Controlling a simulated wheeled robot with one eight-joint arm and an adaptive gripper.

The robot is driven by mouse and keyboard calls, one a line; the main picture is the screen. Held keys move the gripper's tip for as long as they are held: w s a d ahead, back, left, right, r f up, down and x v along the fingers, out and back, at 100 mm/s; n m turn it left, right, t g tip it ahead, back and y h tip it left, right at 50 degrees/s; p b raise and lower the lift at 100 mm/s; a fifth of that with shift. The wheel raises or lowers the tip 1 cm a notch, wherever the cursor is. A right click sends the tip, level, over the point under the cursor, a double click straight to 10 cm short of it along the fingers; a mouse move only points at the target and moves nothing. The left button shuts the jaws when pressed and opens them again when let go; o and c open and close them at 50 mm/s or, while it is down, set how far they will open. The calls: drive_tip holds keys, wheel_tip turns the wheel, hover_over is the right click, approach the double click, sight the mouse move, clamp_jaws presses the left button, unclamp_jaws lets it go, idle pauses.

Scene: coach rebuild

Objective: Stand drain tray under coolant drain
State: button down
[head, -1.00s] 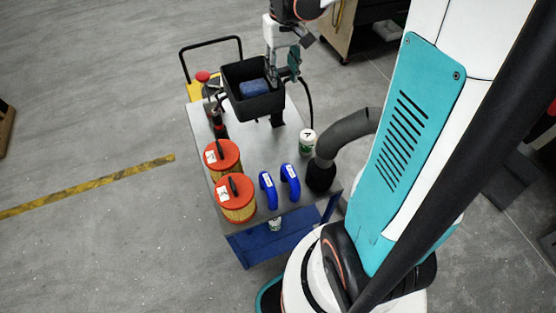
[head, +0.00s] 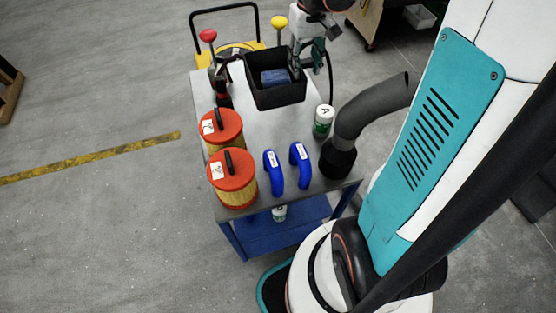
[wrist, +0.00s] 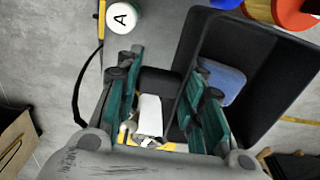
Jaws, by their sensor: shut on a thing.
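The drain tray is a black open box (head: 280,99), seen above the far end of the cart in the head view. A blue block (head: 275,77) lies inside it. My gripper (head: 297,62) is at the tray's far right side and is shut on its edge. In the wrist view the tray (wrist: 262,62) fills the right side, tilted in the picture, with the blue block (wrist: 222,83) inside. The gripper's fingers (wrist: 165,110) straddle the tray's near edge there. I cannot make out a coolant drain in these views.
The cart (head: 290,130) carries two orange-topped filters (head: 232,178), two blue handles (head: 273,172), a bottle marked A (head: 323,120) and a dark bent hose (head: 360,112). Floor on the left is open.

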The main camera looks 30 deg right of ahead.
drive_tip(key=shift+f+b, duration=1.4)
drive_tip(key=shift+f, duration=0.55)
drive_tip(key=b, duration=0.7)
hover_over(298, 134)
wheel_tip(298, 134, down, 20)
drive_tip(key=shift+w+r, duration=0.1)
drive_tip(key=shift+r, duration=0.05)
drive_tip(key=c, duration=1.3)
unclamp_jaws()
drive_tip(key=shift+c, duration=0.2)
